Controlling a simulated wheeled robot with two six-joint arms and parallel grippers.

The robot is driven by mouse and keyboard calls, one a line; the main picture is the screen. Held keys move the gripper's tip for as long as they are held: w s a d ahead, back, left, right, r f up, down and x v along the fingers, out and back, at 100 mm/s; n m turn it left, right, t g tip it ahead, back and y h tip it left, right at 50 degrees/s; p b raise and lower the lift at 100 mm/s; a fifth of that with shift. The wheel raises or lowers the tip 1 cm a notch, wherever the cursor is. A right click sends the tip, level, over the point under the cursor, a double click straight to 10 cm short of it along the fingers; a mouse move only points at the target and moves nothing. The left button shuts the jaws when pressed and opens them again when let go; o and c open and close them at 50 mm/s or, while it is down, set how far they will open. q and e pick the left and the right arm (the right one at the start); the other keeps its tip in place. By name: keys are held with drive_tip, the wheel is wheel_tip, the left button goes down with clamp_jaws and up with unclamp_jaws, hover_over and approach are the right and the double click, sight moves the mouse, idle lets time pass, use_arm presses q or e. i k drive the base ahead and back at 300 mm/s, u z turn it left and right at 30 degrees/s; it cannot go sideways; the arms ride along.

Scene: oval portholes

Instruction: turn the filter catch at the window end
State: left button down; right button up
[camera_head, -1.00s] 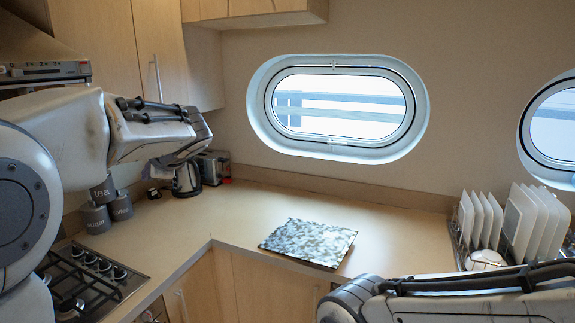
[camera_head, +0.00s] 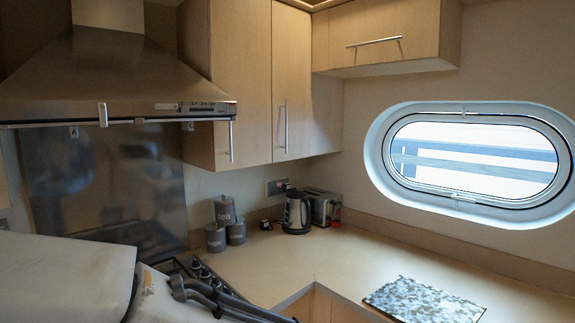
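The steel cooker hood (camera_head: 110,80) fills the upper left of the head view, with a small control panel (camera_head: 195,107) at the right of its front edge. A short pale upright piece (camera_head: 103,115) sits on that front edge. I cannot tell which of these pieces is a filter catch. The hood's underside is mostly hidden. My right gripper is not in view.
Wall cupboards (camera_head: 240,80) adjoin the hood's right side. The oval window (camera_head: 470,160) is on the right. Grey canisters (camera_head: 226,212), a kettle (camera_head: 297,212) and a toaster (camera_head: 322,205) stand at the back. A mottled board (camera_head: 425,300) lies on the otherwise clear right counter.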

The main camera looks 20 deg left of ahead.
sight(158, 106)
drive_tip(key=u, duration=1.6)
